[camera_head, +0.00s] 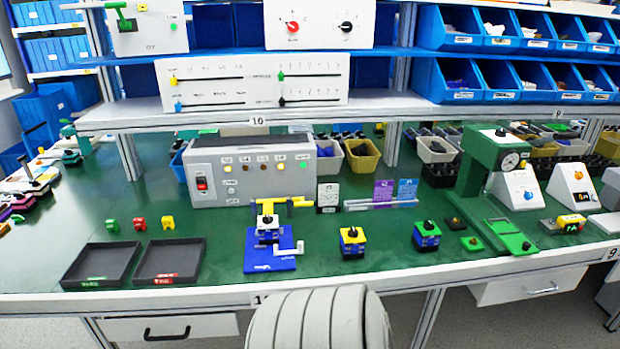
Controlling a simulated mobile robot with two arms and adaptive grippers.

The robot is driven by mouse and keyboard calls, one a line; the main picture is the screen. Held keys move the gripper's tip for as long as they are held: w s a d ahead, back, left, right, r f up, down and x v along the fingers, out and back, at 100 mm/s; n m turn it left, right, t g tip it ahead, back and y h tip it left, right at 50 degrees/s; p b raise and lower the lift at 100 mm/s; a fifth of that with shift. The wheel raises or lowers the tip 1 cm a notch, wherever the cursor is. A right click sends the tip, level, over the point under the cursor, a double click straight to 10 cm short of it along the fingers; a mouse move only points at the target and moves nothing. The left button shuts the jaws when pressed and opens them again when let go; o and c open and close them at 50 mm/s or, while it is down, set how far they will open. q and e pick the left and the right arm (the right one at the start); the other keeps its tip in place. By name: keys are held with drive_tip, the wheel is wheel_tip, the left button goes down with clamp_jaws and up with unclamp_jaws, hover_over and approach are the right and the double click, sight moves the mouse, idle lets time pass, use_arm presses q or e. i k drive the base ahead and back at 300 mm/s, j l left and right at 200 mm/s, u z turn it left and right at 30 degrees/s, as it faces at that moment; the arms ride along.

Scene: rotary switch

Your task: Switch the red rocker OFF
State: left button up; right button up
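The red rocker (201,184) sits on a white plate at the left end of the front face of a grey control box (260,185). It is small in the picture, and I cannot tell which side of it is pressed in. The box stands at the back of the green table, with a row of small lamps, some lit yellow and green, on its front. Nothing covers the rocker. Neither of my grippers is in view.
Two black trays (72,279) lie at the front left of the green table (370,255). A blue fixture (284,262) with a yellow arm stands in front of the box. A green press (482,170) stands at the right. A shelf (385,102) overhangs the table's back.

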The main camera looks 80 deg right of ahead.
sight(200, 182)
drive_tip(key=z, duration=2.3)
